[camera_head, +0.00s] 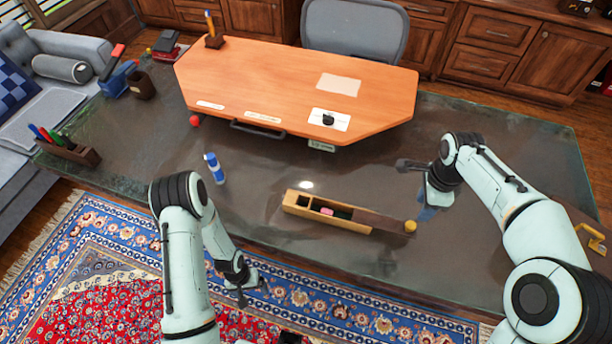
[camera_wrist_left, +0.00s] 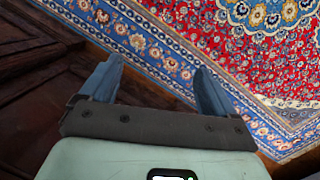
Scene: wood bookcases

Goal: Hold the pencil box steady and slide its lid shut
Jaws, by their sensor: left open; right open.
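The pencil box (camera_head: 353,224) is a long tan wooden box on the dark glass-topped desk, with a pink item visible inside. Its dark brown lid (camera_head: 378,221) is slid partly out to the right, leaving the left part of the box open. A yellow knob (camera_head: 410,226) sits at the lid's right end. My left gripper (camera_head: 243,288) is low by the desk's front edge, left of and nearer than the box. In the left wrist view its blue fingers (camera_wrist_left: 155,85) are apart and empty. My right gripper (camera_head: 428,209) is open above the desk, right of the box, apart from the knob.
An orange wooden desktop (camera_head: 290,85) lies behind. A pen holder (camera_head: 68,149) stands at the far left. A yellow handle-like object (camera_head: 592,239) is at the right. Desk around the box is clear.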

